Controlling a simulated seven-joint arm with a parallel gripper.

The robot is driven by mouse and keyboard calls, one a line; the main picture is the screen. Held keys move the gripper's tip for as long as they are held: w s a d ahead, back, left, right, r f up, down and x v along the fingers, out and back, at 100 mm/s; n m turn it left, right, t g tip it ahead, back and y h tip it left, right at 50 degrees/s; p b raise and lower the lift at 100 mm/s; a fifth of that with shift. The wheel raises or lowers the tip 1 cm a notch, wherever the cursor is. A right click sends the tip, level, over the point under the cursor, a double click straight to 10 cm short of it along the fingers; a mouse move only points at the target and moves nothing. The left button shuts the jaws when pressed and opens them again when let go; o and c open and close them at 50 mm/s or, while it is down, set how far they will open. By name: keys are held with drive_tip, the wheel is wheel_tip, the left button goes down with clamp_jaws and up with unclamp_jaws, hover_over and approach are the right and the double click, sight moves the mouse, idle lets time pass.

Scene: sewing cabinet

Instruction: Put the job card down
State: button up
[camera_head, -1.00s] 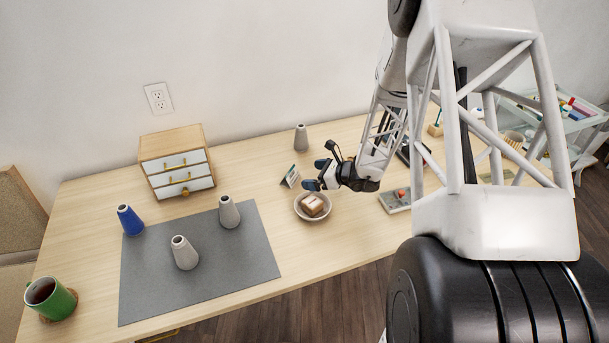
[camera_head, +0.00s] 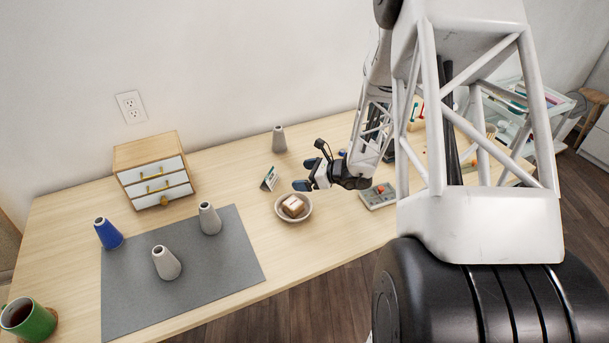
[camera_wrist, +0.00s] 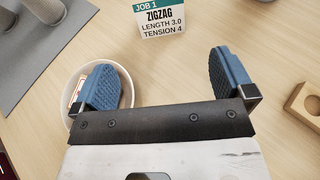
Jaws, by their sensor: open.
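The job card (camera_head: 270,178) stands tilted on the wooden table, between the small drawer cabinet and my gripper. In the wrist view the card (camera_wrist: 160,17) reads "JOB 1 ZIGZAG LENGTH 3.0 TENSION 4" and lies beyond my fingertips, apart from both. My gripper (camera_head: 306,177) is just right of the card in the head view, with its blue fingers spread and nothing between them. In the wrist view the open fingers of my gripper (camera_wrist: 165,78) show bare table between them.
A bowl (camera_head: 280,215) holding a small block is close in front of my gripper. A grey cone (camera_head: 279,140) stands behind the card. A grey mat (camera_head: 215,275) with cones lies left, near the drawer cabinet (camera_head: 152,172). A grey tray (camera_head: 378,196) is at right.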

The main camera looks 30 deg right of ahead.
drive_tip(key=shift+r, duration=0.1)
drive_tip(key=s+a+r+n+g+h, duration=0.1)
drive_tip(key=s+a+r+n+g, duration=0.3)
drive_tip(key=s+a+r+n, duration=0.4)
drive_tip(key=s+a+r+n+g, duration=0.4)
drive_tip(key=s+a+r+n, duration=0.25)
drive_tip(key=r, duration=0.35)
drive_tip(key=s+r+n+h, duration=0.4)
drive_tip(key=s+r+n, duration=0.2)
drive_tip(key=s, duration=0.3)
drive_tip(key=s+a+r+n+t+h, duration=0.1)
drive_tip(key=s+r+n+h, duration=0.3)
drive_tip(key=s, duration=0.6)
drive_tip(key=shift+s+r+n+h, duration=0.2)
drive_tip(key=shift+r+n+h, duration=0.2)
drive_tip(key=shift+r+n, duration=0.65)
